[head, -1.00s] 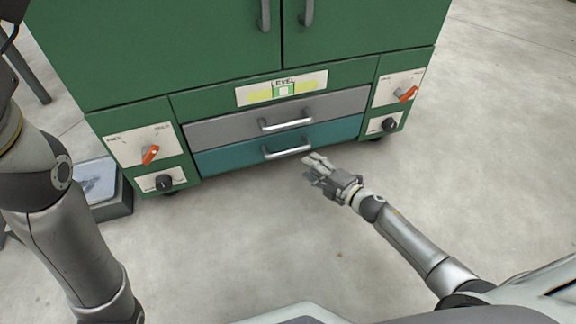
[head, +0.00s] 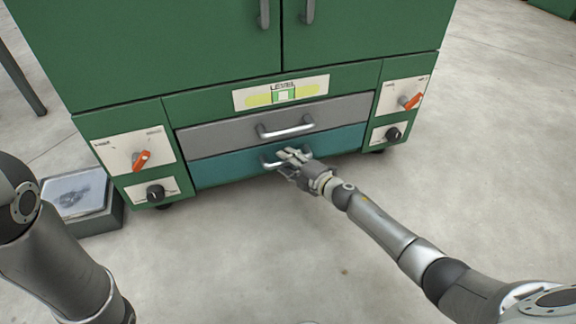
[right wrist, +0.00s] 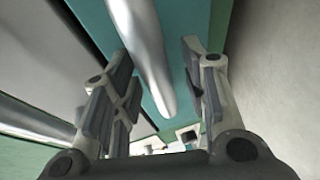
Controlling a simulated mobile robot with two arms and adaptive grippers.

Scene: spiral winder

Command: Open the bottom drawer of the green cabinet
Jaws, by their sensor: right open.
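The green cabinet (head: 200,60) stands ahead of me. Its bottom drawer (head: 225,168) is teal and looks flush with the front, below a grey drawer (head: 215,138). A silver bar handle (head: 268,163) is on the teal drawer, its right part partly hidden by my right gripper (head: 290,155). In the right wrist view, the handle (right wrist: 140,40) runs between the spread fingers of the open right gripper (right wrist: 165,85), and they do not look closed on it. My left arm shows at the left, but its gripper is outside the view.
The grey drawer's handle (head: 286,127) is just above. Panels with orange and black knobs (head: 141,160) flank the drawers. A grey box (head: 85,200) sits on the floor at the left. The floor (head: 250,250) before the drawers is clear.

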